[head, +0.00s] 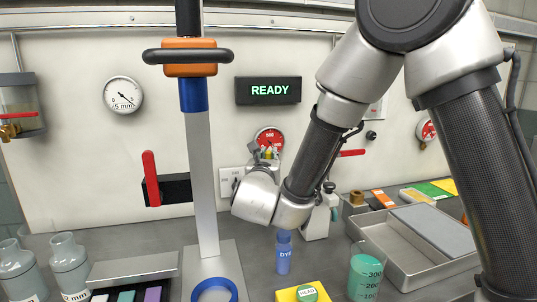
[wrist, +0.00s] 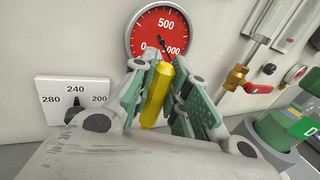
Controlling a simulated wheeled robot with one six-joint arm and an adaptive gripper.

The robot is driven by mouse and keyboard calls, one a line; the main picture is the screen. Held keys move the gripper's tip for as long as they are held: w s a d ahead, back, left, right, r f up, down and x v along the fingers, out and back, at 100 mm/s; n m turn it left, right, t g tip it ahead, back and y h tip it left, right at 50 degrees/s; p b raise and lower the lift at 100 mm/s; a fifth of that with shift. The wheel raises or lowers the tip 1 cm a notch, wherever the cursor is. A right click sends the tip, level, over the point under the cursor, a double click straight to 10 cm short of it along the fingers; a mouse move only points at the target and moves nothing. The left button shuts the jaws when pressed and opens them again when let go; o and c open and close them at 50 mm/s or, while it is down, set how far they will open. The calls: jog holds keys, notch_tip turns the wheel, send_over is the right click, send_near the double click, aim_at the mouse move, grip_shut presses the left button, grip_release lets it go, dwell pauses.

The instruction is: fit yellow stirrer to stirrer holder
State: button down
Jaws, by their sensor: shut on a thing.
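In the head view my gripper (head: 266,154) is small and partly hidden behind my wrist, in front of the red gauge. The stirrer shows there only as a yellow speck (head: 269,154). I cannot tell for sure which thing is the stirrer holder. A white upright device (head: 317,217) stands behind my forearm, partly hidden.
A tall metal stand (head: 203,190) with an orange clamp (head: 190,58) rises left of my arm. A blue bottle (head: 284,254), a teal-filled beaker (head: 366,272) and a metal tray (head: 388,250) stand on the bench. The red gauge (wrist: 163,38) and a dial switch (wrist: 74,103) are on the wall.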

jog(key=shift+f, duration=1.9)
jog(key=c, duration=1.3)
grip_release()
jog(key=s+a, duration=0.1)
jog(key=s, duration=1.1)
jog(key=shift+a, duration=0.15)
